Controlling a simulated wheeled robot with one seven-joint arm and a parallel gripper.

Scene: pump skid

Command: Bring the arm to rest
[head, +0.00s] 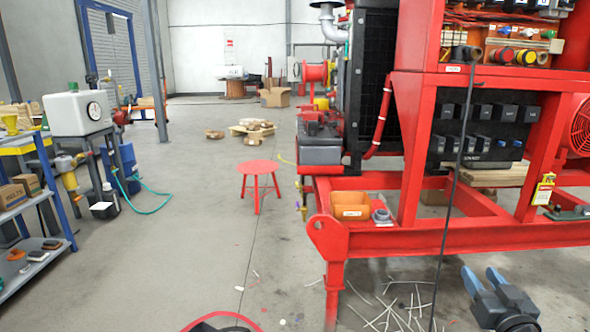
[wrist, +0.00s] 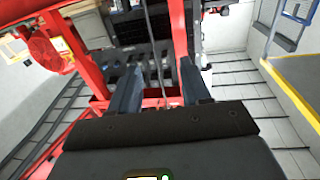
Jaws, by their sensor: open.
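My gripper (head: 482,276) shows at the lower right of the head view, with two blue-grey fingers spread apart and nothing between them. It is in front of the red skid frame (head: 440,240) and appears apart from it. In the wrist view, both fingers of my gripper (wrist: 160,80) stand apart, with red beams and a dark hanging cable (wrist: 157,50) behind the gap. Most of my arm is out of view.
A black cable (head: 452,190) hangs before the skid. Shelves (head: 30,215) line the left edge. The floor between is mostly clear; pale strips (head: 395,315) lie near the skid.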

